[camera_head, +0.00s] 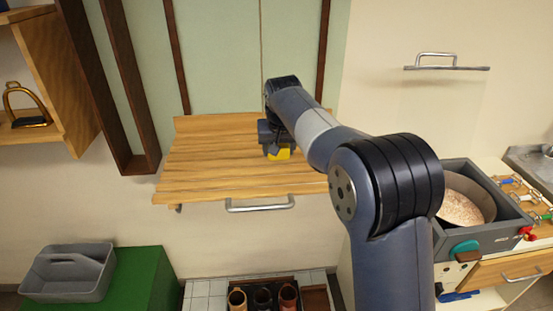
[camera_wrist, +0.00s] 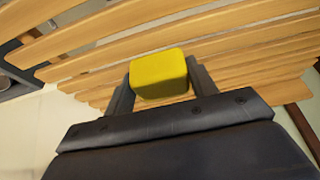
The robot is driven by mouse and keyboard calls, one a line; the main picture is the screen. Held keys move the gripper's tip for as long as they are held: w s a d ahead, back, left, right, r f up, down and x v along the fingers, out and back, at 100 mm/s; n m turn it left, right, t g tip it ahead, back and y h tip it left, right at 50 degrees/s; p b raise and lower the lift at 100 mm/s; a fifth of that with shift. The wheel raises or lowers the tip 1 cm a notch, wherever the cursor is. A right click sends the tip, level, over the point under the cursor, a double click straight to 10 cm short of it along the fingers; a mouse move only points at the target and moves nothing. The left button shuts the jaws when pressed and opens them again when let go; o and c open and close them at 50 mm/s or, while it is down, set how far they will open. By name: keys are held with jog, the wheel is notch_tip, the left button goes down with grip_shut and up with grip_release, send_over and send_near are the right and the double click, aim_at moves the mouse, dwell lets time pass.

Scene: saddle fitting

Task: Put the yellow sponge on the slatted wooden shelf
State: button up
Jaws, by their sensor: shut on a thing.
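The yellow sponge (camera_wrist: 160,75) is between the fingers of my gripper (camera_wrist: 157,88) in the wrist view. My gripper is shut on it. The slatted wooden shelf (camera_head: 195,180) is on the wall in the middle of the head view, and its slats (camera_wrist: 240,45) fill the background of the wrist view. In the head view my gripper (camera_head: 272,150) and the sponge (camera_head: 279,154) appear over the right half of the shelf. My arm hides part of the shelf's right end. I cannot tell whether the sponge touches the slats.
A metal bar handle (camera_head: 260,204) is below the shelf's front edge. A grey caddy (camera_head: 70,272) stands on a green box (camera_head: 135,280) at lower left. A grey box with a round pan (camera_head: 465,200) is at right. The shelf's left half is clear.

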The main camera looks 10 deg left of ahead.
aim_at(279, 159)
jog(key=shift+f+p, duration=0.3)
jog(key=shift+f, duration=1.7)
jog(key=shift+f, duration=0.1)
jog(key=o, duration=0.9)
jog(key=b+v, duration=0.1)
jog(key=v, duration=1.1)
jog(key=shift+b, duration=0.35)
